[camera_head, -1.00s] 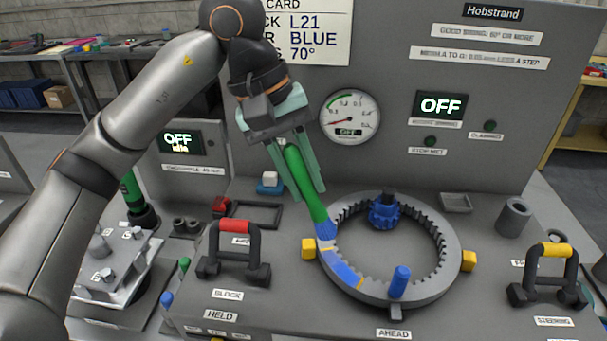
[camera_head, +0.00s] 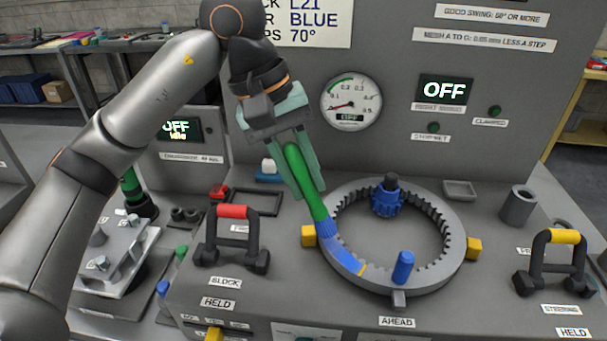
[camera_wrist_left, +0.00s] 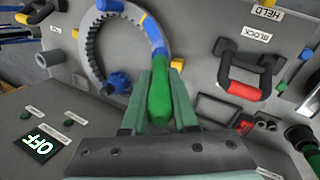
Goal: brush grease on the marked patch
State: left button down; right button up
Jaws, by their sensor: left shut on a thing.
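My left gripper (camera_head: 307,190) is shut on the green handle of a brush (camera_head: 300,175), which slants down to the right. Its blue lower end (camera_head: 327,229) is at the left part of the toothed grey ring (camera_head: 446,273). The marked patch (camera_head: 345,258) is a blue band on the ring's front left, with a yellow line at its lower end. The brush end overlaps the upper end of the patch; whether it touches is unclear. In the left wrist view the green handle (camera_wrist_left: 160,100) lies between the fingers. My right gripper is not in view.
A blue pinion (camera_head: 387,202) sits inside the ring, and a blue peg (camera_head: 402,267) stands on its front. Yellow blocks (camera_head: 473,248) flank the ring. A red-topped handle (camera_head: 232,212) stands left, a yellow-topped one (camera_head: 562,236) right. A gauge (camera_head: 351,101) is on the panel behind.

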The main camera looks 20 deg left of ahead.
pick_arm(q)
jog(key=shift+f+b, duration=0.65)
jog(key=shift+f, duration=0.2)
jog(key=shift+r, duration=0.1)
jog(key=shift+b, duration=0.5)
dwell(2.5)
